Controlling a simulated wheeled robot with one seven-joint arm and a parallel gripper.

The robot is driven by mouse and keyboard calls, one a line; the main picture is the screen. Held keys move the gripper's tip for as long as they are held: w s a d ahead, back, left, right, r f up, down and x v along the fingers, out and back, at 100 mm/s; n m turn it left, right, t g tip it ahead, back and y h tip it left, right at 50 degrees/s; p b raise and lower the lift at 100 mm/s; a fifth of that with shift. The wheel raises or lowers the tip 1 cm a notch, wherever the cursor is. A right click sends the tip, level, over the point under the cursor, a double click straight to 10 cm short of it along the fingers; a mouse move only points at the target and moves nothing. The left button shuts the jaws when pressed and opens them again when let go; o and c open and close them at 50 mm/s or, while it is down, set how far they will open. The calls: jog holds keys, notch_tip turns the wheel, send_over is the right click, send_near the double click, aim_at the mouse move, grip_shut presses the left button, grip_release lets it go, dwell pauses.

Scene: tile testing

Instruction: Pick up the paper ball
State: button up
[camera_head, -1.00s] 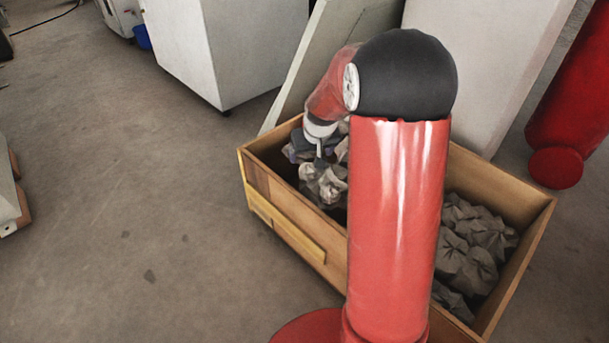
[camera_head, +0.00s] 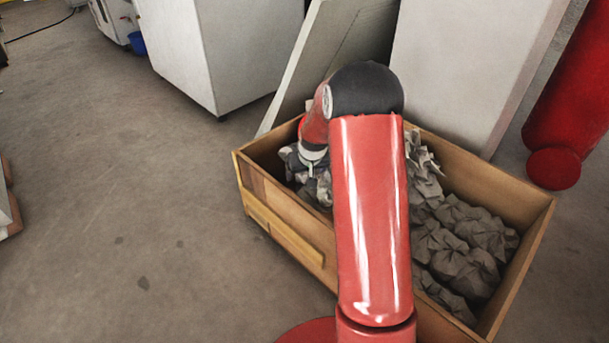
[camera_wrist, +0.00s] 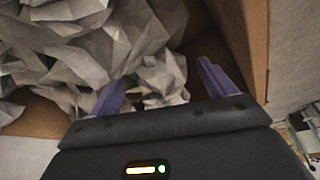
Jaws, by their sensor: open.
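Several crumpled grey paper balls lie in a wooden box. In the wrist view one pale paper ball (camera_wrist: 162,76) sits between and just beyond the two purple fingers of my gripper (camera_wrist: 160,73). The left finger is close to the paper; I cannot tell if it touches. The right finger stands apart from it, near the box's wooden wall. The jaws are open and hold nothing. In the head view my gripper (camera_head: 311,170) reaches down into the left part of the box, its fingertips hard to make out. My red arm hides the middle of the box.
The wooden box (camera_head: 280,240) has raised walls all round. More paper balls (camera_head: 465,245) fill its right part. A grey panel (camera_head: 315,60) leans behind it, next to a white block (camera_head: 470,65). A white cabinet (camera_head: 215,50) stands behind left.

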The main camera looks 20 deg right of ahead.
jog(key=c, duration=1.1)
jog(key=shift+o, duration=0.2)
jog(key=shift+r, duration=0.1)
